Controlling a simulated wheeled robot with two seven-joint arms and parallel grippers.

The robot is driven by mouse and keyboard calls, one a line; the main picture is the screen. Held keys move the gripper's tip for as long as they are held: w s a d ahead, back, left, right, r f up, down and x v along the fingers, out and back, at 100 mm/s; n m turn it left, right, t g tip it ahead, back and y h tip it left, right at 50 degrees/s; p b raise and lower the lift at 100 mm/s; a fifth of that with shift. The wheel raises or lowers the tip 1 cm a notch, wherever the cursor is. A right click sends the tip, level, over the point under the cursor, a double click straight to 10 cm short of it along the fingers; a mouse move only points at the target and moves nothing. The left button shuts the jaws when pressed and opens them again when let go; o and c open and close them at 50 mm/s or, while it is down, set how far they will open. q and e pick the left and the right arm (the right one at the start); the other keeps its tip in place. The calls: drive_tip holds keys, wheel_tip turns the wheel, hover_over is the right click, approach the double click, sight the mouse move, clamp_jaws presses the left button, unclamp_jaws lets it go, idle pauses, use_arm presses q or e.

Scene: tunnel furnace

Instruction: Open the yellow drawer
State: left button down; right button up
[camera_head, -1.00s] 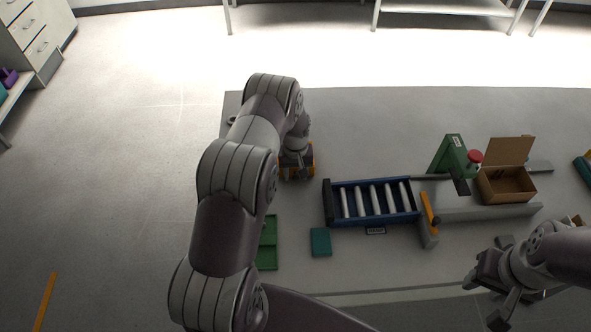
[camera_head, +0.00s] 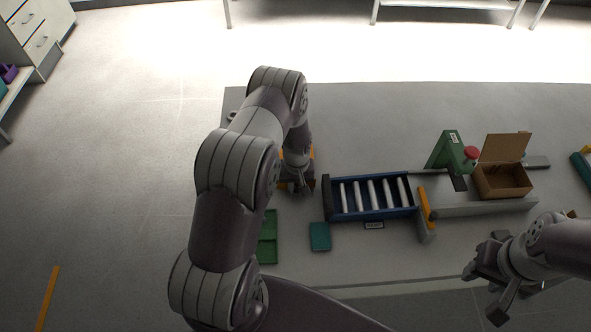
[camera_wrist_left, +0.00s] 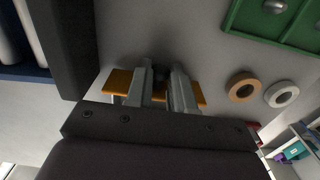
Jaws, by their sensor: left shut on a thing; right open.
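The yellow drawer (camera_head: 282,186) is on the left part of the table, mostly hidden behind my left gripper and forearm in the head view. In the left wrist view its orange-yellow edge (camera_wrist_left: 120,80) shows on both sides of my fingers. My left gripper (camera_head: 298,186) is at the drawer's near side, pointing down. In the left wrist view its two fingers (camera_wrist_left: 164,90) are shut on a small dark part between them, apparently the drawer's handle. How far the drawer stands out cannot be seen. My right gripper (camera_head: 483,290) is open and empty at the lower right.
A blue roller conveyor (camera_head: 372,214) stands right of the left gripper. A green tray (camera_head: 268,250) and a teal block (camera_head: 320,237) lie nearer. A green stand (camera_head: 444,150) and an open cardboard box (camera_head: 502,180) are right. Two rings (camera_wrist_left: 243,87) show in the wrist view.

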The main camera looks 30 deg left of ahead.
use_arm(q)
drive_tip(key=shift+s+d+r, duration=0.1)
drive_tip(key=shift+s+d, duration=0.25)
drive_tip(key=shift+s, duration=0.15)
drive_tip(key=c, duration=1)
unclamp_jaws()
drive_tip(key=shift+r, duration=0.5)
wheel_tip(320, 180, up, 12)
drive_tip(key=b, duration=0.3)
drive_tip(key=shift+f, duration=0.15)
